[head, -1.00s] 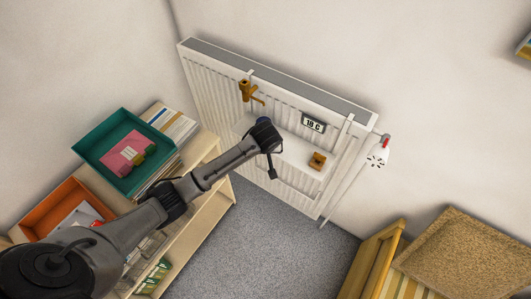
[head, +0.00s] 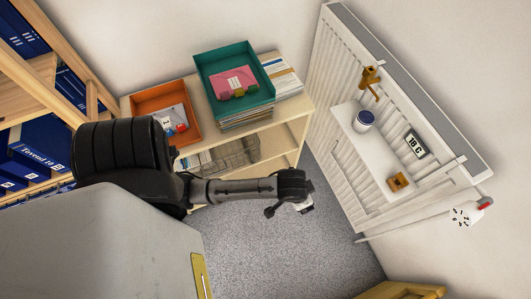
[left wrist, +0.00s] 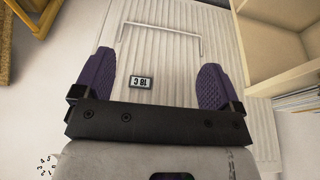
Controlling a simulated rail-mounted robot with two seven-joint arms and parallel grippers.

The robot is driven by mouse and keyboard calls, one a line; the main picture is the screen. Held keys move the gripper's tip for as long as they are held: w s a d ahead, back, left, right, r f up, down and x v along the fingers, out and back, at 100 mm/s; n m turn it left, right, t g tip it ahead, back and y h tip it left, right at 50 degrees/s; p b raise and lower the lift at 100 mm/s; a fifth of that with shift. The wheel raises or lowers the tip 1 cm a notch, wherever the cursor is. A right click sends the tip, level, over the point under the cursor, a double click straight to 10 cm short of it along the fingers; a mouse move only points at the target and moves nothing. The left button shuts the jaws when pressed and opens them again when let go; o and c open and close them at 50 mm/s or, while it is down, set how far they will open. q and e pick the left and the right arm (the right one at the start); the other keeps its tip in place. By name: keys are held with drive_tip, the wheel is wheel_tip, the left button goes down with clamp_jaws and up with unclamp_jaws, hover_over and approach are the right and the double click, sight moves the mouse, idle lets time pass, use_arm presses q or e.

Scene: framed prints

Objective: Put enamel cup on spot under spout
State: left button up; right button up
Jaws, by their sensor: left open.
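The enamel cup (head: 364,121), dark blue with a pale rim, stands upright on the white shelf (head: 385,160) on the radiator. The brass tap with its spout (head: 370,82) is on the radiator above the cup; the cup looks just below the spout's end. The spot itself cannot be made out. My left gripper (head: 306,207) is apart from the cup, out in front of the radiator and lower left of the shelf. In the left wrist view its two purple fingers (left wrist: 156,72) are wide apart with nothing between them. My right gripper is not in view.
A small brown block (head: 398,182) sits at the shelf's other end, near an "18 C" display (head: 416,144). A valve (head: 468,215) sticks out at the radiator's lower corner. A low bookcase (head: 290,115) with teal and orange trays stands left; open carpet (head: 325,240) lies between.

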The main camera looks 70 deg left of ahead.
use_arm(q)
drive_tip(key=s+r+m, duration=0.3)
drive_tip(key=s, duration=0.9)
drive_tip(key=shift+r, duration=0.3)
drive_tip(key=shift+d, duration=0.15)
wheel_tip(320, 180, down, 30)
drive_tip(key=b, duration=2.9)
drive_tip(key=shift+b, duration=0.4)
drive_tip(key=shift+w+r, duration=0.1)
drive_tip(key=shift+r, duration=0.05)
